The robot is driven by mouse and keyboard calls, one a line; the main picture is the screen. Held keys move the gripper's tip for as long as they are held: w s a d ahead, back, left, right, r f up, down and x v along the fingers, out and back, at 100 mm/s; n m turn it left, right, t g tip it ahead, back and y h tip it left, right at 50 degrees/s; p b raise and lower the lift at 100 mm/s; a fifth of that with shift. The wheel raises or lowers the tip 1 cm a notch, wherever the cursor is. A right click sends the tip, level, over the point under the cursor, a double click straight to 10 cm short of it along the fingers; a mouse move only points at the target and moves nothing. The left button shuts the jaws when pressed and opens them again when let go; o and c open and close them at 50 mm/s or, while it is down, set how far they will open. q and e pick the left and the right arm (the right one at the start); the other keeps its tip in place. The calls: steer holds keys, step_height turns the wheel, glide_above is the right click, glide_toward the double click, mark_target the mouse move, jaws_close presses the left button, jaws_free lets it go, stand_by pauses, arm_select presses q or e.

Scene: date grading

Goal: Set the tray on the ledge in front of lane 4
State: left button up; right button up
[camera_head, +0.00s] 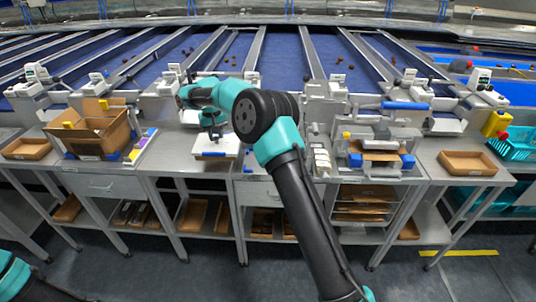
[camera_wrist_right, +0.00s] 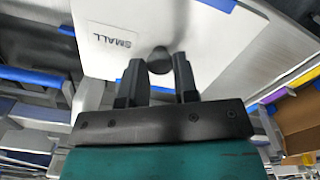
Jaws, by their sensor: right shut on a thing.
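A white tray (camera_head: 228,142) with a blue edge is in front of the lanes, left of centre in the head view. In the right wrist view the tray (camera_wrist_right: 215,40) shows a "SMALL" label and a dark round knob (camera_wrist_right: 160,57). My right gripper (camera_head: 212,134) is above the tray, and its two black fingers (camera_wrist_right: 158,78) are shut on the knob. I cannot tell whether the tray touches the metal surface below it. The metal ledge (camera_head: 185,117) runs along the lane ends. My left gripper is out of view; only part of that arm shows at bottom left.
Cardboard boxes (camera_head: 118,136) stand on the bench left of the tray. White devices (camera_head: 205,76) line the lane ends. A blue-ended fixture (camera_head: 381,160) and a brown tray (camera_head: 467,163) are to the right. My right arm crosses the middle and hides some bench.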

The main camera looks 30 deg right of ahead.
steer(key=shift+w+a, duration=0.1)
steer(key=w+a, duration=0.5)
steer(key=a, duration=0.2)
steer(key=shift+w+a, duration=0.2)
steer(key=shift+a, duration=0.05)
stand_by(0.9)
steer(key=shift+f, duration=2.65)
stand_by(1.2)
steer(key=o, duration=1)
steer(key=shift+r, duration=0.15)
steer(key=shift+r, duration=4.4)
